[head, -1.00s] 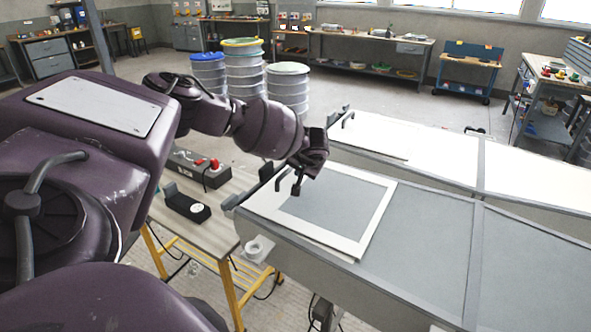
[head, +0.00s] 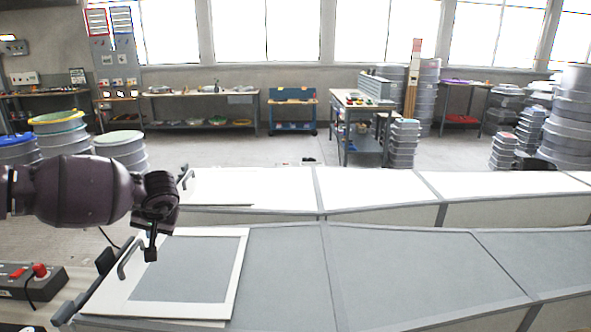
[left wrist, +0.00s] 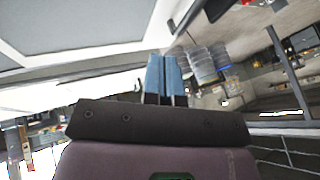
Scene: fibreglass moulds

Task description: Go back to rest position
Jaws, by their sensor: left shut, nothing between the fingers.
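My left arm comes in from the left in the head view. Its gripper (head: 151,254) points down, above the left end of the near grey mould and its white frame (head: 238,275). In the left wrist view the two blue fingers (left wrist: 162,75) stand together with nothing between them. I cannot tell the exact gap between the gripper and the frame. My right gripper is not in view.
The near mould (head: 400,270) runs to the right, with a second, white-topped mould (head: 370,195) behind it. A control box with a red knob (head: 39,270) sits at lower left. Drums (head: 122,150) stand at the left. Workbenches (head: 200,105) line the back wall.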

